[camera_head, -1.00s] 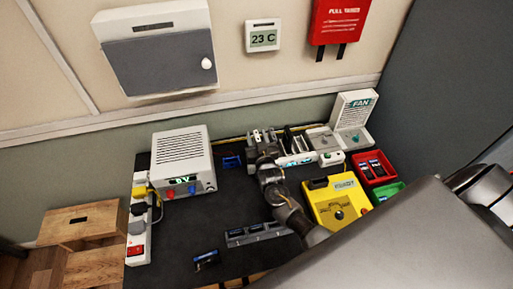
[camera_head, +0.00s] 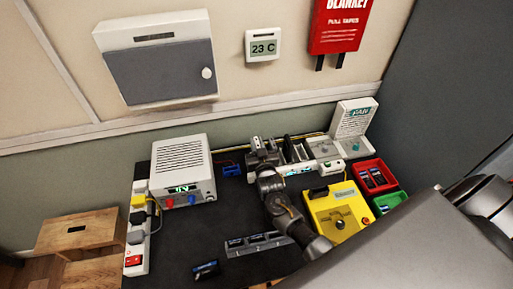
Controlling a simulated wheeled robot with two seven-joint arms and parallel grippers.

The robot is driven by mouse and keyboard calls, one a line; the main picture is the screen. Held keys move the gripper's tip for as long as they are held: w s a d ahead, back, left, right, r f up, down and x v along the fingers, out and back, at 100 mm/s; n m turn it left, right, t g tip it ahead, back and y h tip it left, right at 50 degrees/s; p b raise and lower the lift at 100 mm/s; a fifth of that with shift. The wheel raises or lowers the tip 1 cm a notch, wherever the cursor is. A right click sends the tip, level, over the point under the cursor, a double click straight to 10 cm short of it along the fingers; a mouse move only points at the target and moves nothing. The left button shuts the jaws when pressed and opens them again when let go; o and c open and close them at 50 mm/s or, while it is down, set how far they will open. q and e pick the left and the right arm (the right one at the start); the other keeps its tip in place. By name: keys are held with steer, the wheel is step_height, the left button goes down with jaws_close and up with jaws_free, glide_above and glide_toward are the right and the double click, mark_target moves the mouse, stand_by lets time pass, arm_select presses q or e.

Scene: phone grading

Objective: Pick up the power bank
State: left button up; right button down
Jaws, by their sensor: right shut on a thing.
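My right gripper (camera_head: 261,152) is at the back of the dark table, at the left end of a rack with upright dark slots (camera_head: 291,150). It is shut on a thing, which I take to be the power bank. The jaws and the wrist hide most of it, so its shape and colour cannot be made out, nor whether it is clear of the rack. My right arm reaches in from the lower right. My left gripper is not in view.
A white power supply (camera_head: 182,170) and a power strip (camera_head: 137,235) stand on the left. A yellow tester (camera_head: 338,210), red bin (camera_head: 374,177) and green bin (camera_head: 389,202) are on the right. A grey slotted holder (camera_head: 258,244) and a small dark-blue item (camera_head: 205,270) lie in front.

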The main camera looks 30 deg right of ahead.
step_height(320, 180, up, 9)
steer(key=shift+f+b, duration=0.1)
steer(key=shift+b, duration=0.65)
